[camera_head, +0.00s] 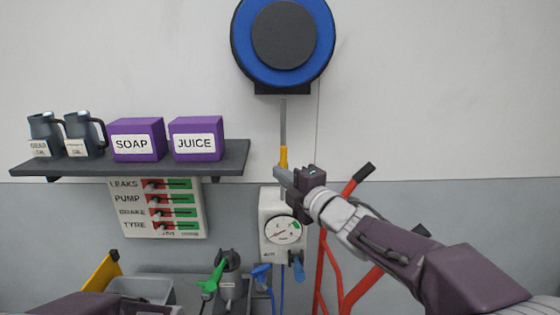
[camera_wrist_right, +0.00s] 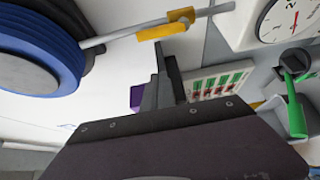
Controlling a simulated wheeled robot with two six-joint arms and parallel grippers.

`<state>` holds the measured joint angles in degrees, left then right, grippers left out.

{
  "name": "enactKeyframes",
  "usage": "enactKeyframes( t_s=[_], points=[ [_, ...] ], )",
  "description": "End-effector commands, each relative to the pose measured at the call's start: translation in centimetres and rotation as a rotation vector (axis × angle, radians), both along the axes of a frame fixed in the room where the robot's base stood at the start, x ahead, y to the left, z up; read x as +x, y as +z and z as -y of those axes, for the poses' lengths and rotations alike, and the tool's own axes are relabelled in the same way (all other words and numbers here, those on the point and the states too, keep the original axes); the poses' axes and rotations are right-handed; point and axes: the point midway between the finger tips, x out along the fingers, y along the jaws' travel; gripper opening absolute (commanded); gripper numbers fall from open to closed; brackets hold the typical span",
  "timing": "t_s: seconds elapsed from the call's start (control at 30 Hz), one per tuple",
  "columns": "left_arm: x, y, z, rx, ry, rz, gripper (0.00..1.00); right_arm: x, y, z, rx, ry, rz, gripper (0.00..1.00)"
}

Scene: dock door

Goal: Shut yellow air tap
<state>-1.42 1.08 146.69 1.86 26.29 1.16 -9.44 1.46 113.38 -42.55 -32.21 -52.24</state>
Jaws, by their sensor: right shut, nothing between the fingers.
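The yellow air tap (camera_head: 283,157) sits on a thin grey pipe (camera_head: 283,122) that runs down from the blue hose reel (camera_head: 328,40) to the white gauge box (camera_head: 270,210). In the right wrist view the yellow tap (camera_wrist_right: 163,32) shows at the top, its handle lying roughly along the pipe. My right gripper (camera_head: 280,178) is shut and empty, just below the tap and in front of the pipe. In the wrist view its fingers (camera_wrist_right: 161,85) are apart from the tap. The tap's lower end is partly hidden by the gripper. My left gripper is out of view.
A shelf (camera_head: 232,160) with jugs and purple boxes is at the left, above a labelled tag board (camera_head: 118,208). A red hand-truck frame (camera_head: 322,265) stands right of the gauge box.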

Motion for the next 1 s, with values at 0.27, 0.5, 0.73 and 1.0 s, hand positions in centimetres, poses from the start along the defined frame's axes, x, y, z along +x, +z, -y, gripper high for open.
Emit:
enactKeyframes(
  t_s=[0.27, 0.5, 0.73, 1.0],
  points=[
    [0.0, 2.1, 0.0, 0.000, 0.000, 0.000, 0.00, 5.2, 0.2, -3.2, 0.001, 0.002, -0.004, 0.00],
    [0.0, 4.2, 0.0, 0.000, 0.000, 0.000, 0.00, 7.7, 0.4, -2.1, 0.000, -0.005, -0.002, 0.00],
    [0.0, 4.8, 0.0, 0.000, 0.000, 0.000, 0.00, 8.0, 0.0, -0.4, 0.000, -0.001, -0.002, 0.00],
    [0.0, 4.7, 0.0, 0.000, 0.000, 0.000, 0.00, 8.0, -0.1, -0.3, 0.001, 0.000, -0.002, 0.00]
  ],
)
